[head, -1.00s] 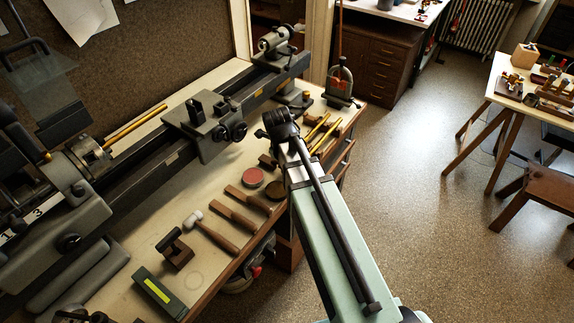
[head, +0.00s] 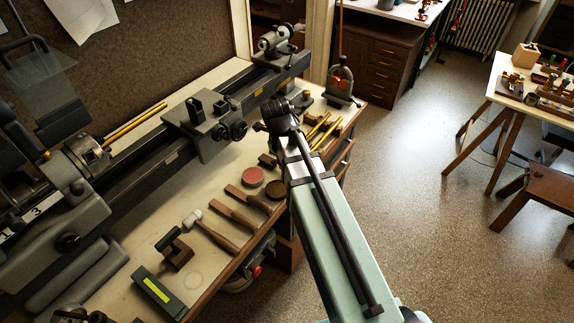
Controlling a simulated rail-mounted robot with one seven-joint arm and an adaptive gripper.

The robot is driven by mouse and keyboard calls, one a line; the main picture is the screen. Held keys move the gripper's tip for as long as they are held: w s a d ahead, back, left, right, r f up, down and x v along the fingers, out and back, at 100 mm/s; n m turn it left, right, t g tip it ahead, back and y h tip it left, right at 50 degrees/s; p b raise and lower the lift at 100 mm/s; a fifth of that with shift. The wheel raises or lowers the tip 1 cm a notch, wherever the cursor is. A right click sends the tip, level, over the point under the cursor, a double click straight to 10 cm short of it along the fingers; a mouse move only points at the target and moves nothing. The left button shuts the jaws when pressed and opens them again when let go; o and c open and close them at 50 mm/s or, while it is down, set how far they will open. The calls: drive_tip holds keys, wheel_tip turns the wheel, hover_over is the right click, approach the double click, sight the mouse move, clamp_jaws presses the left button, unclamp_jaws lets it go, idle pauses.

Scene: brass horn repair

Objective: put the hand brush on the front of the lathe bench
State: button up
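The lathe bench (head: 122,262) runs along the left side, with the lathe (head: 150,150) at its back and tools along its front edge. I cannot single out a hand brush with certainty. Two flat wooden-handled tools (head: 234,216) lie at the bench front, and their working ends are too small to tell. My gripper (head: 276,110) is over the far part of the bench front, seen from behind. Its fingertips are hidden by its own body and wrist, so whether it is open or holds anything does not show.
Brass rods (head: 325,132) lie beyond my gripper. A trestle table (head: 503,92) stands right, across open floor (head: 430,230).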

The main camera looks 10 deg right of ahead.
wheel_tip(320, 180, up, 9)
drive_tip(key=s+a+b, duration=0.1)
drive_tip(key=shift+s+a, duration=0.15)
drive_tip(key=shift+a, duration=0.05)
idle(0.5)
